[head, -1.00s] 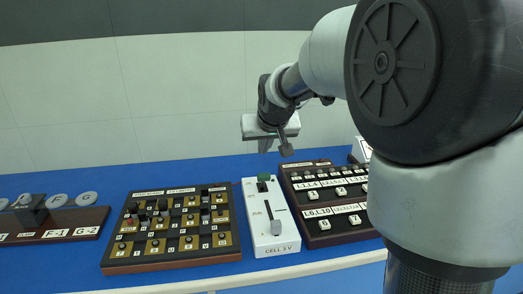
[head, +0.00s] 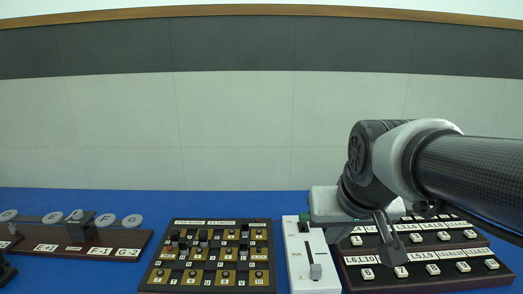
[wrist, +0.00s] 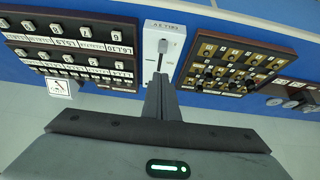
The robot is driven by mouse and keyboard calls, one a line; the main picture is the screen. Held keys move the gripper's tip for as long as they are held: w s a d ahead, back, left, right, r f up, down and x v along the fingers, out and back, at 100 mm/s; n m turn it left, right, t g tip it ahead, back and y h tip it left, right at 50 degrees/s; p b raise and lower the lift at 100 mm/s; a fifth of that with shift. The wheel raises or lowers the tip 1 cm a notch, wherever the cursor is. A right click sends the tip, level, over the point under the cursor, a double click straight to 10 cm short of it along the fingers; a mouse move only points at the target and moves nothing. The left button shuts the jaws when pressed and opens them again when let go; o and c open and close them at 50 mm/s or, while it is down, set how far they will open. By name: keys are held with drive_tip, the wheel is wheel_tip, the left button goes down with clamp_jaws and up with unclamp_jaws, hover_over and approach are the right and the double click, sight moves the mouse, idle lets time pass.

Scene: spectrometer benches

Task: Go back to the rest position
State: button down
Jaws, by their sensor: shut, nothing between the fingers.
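My gripper (head: 388,240) is in the right part of the head view, above the bench and in front of the right-hand board. Its fingers are shut with nothing between them and point down. In the wrist view my gripper (wrist: 160,90) shows its closed fingers near the middle, with the white cell unit (wrist: 166,40) behind them. The fingers look apart from everything on the bench.
A dark board of labelled white blocks (head: 420,278) lies at right, partly behind my arm. A board with gold tiles and knobs (head: 170,288) lies left of the cell unit. A rack of grey discs (head: 135,240) is at far left. A small clock-like dial (wrist: 60,87) shows in the wrist view.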

drive_tip(key=s+f, duration=0.3)
drive_tip(key=s, duration=0.8)
wheel_tip(320, 180, up, 18)
drive_tip(key=p, duration=1.8)
drive_tip(key=shift+g, duration=0.4)
drive_tip(key=shift+w, duration=0.1)
